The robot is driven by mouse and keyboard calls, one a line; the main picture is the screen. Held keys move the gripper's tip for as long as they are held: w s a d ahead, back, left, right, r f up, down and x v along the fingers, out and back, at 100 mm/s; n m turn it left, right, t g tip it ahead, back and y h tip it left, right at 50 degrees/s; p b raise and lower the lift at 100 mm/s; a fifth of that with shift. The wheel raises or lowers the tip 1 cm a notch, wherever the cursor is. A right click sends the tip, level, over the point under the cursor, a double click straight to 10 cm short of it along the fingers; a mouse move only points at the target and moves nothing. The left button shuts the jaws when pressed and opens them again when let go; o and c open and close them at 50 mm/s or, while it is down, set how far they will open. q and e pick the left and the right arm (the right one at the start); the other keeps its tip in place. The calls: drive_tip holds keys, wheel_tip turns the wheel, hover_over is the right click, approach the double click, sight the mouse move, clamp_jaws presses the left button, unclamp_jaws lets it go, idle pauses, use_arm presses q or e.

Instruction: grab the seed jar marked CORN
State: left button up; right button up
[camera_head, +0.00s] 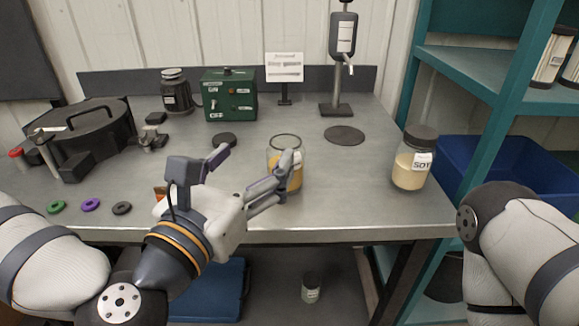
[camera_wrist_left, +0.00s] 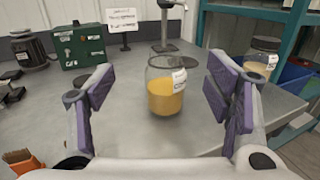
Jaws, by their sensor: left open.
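A clear, lidless glass jar of yellow-orange grain (camera_wrist_left: 166,95) stands upright on the metal bench. In the left wrist view its white label, turned to the right, seems to start with "CO"; the rest is unclear. In the head view the jar (camera_head: 285,145) is partly hidden by a finger. My left gripper (camera_head: 256,158) is open and empty, its fingers pointing at the jar. In the wrist view the jar stands beyond and between the spread fingers, apparently untouched. My right arm shows at the right edge of the head view, but its gripper is out of sight.
A dark-lidded jar marked SOY (camera_head: 411,165) stands at the bench's right. A green box (camera_head: 230,98), a dispenser stand (camera_head: 338,108) and a small sign (camera_head: 284,67) stand behind. A round black machine (camera_head: 85,125) is left. Coloured rings lie at the front left.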

sight(280, 143)
use_arm(q)
drive_tip(key=x, duration=0.2)
drive_tip(key=f+x, duration=0.1)
drive_tip(key=x, duration=0.2)
drive_tip(key=shift+s+d, duration=0.1)
drive_tip(key=x, duration=0.6)
drive_tip(key=shift+s+d+f, duration=0.15)
drive_tip(key=shift+d+f, duration=0.05)
drive_tip(key=shift+d, duration=0.05)
clamp_jaws()
